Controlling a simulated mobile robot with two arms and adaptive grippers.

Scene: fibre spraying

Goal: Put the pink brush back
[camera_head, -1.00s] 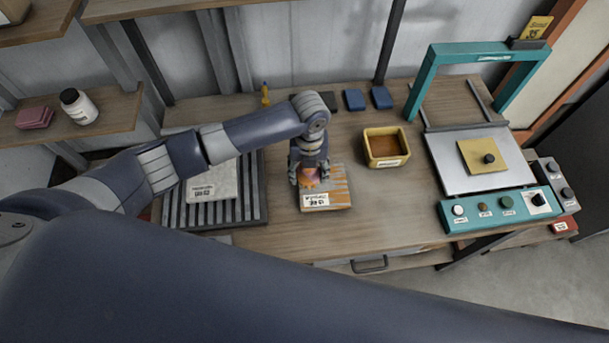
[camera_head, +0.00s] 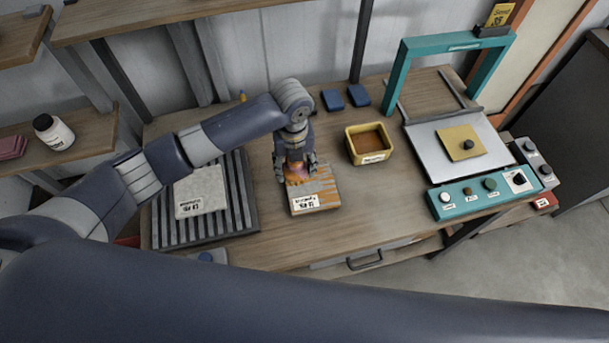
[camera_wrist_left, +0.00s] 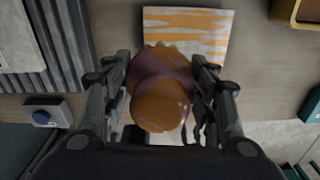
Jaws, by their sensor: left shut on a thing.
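My left gripper (camera_head: 295,170) is shut on the brush (camera_wrist_left: 160,95), which has a rounded orange and dull pinkish-purple body. In the left wrist view it sits between the two fingers (camera_wrist_left: 163,105). In the head view only a small orange-pink part of the brush (camera_head: 296,178) shows below the fingers. The brush is over the back left part of an orange-streaked panel (camera_head: 325,185) with a white label. I cannot tell whether it touches the panel. My right gripper is not in view.
A yellow bin (camera_head: 352,142) stands right of the panel. A ribbed dark rack (camera_head: 240,215) with a pale labelled slab (camera_head: 200,192) lies left. Two blue blocks (camera_head: 332,99) lie behind. A teal-framed press (camera_head: 400,90) stands right. Bare tabletop lies in front of the bin.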

